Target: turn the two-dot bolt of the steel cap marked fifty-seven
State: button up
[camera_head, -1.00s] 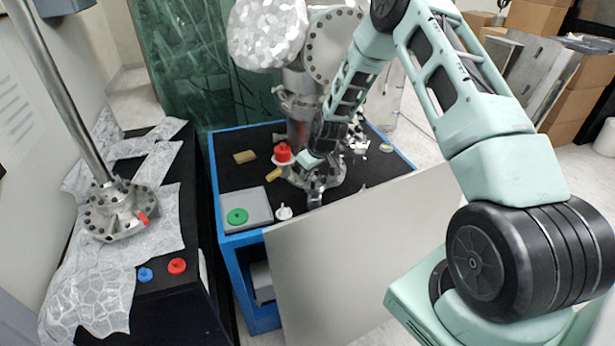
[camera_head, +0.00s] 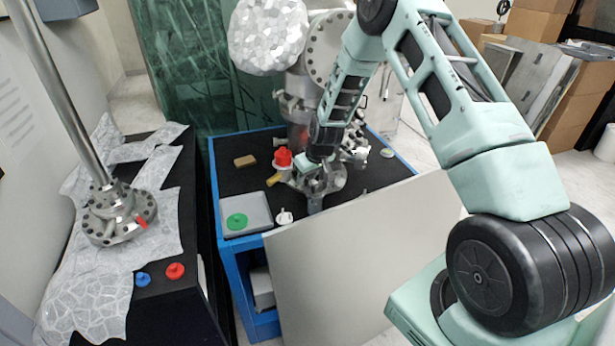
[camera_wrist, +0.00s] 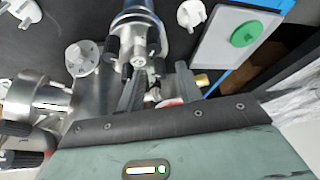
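The steel fitting (camera_head: 328,186) stands on the black top of the blue-framed bench, under my gripper. Its short round steel end (camera_wrist: 141,25) points up the picture in the wrist view, with dark-sided bolts around its collar. One bolt head (camera_wrist: 139,62) carries small marks, too small to read as dots. No number fifty-seven is legible, so I cannot tell which cap is marked. My gripper (camera_wrist: 158,88) is low at the fitting, its two dark fingers apart with a gap between them. Whether a finger touches a bolt is unclear. The fingertips are hidden in the head view.
A red knob (camera_head: 283,157) and yellow piece stand left of the fitting. A green knob (camera_head: 237,220) lies on a grey plate (camera_head: 258,208), with a white knob (camera_head: 284,216) beside it. A large pale panel (camera_head: 350,265) leans at the bench front. Metal vessels rise behind.

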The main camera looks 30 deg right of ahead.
jog(key=b+v, duration=0.4)
jog(key=v, duration=1.3)
jog(key=shift+r, duration=0.2)
jog(key=s+a+r+n+g+y, duration=0.1)
jog(key=s+a, duration=0.3)
jog(key=a, duration=0.3)
jog(key=s+a+r+n+g, duration=0.1)
jog(key=s+a, duration=0.3)
jog(key=a, duration=0.4)
jog(key=s+a+n+y, duration=0.1)
jog(key=s+a+n, duration=0.1)
jog(key=s+a, duration=0.35)
jog(key=s+a+n+g, duration=0.1)
jog(key=s+a, duration=0.3)
jog(key=s, duration=0.5)
jog(key=s+a+n+g+h, duration=0.1)
jog(key=s+a+n, duration=0.1)
jog(key=s+a, duration=0.3)
jog(key=s, duration=0.4)
jog(key=shift+s+r+g+h, duration=0.3)
jog(key=shift+s, duration=0.1)
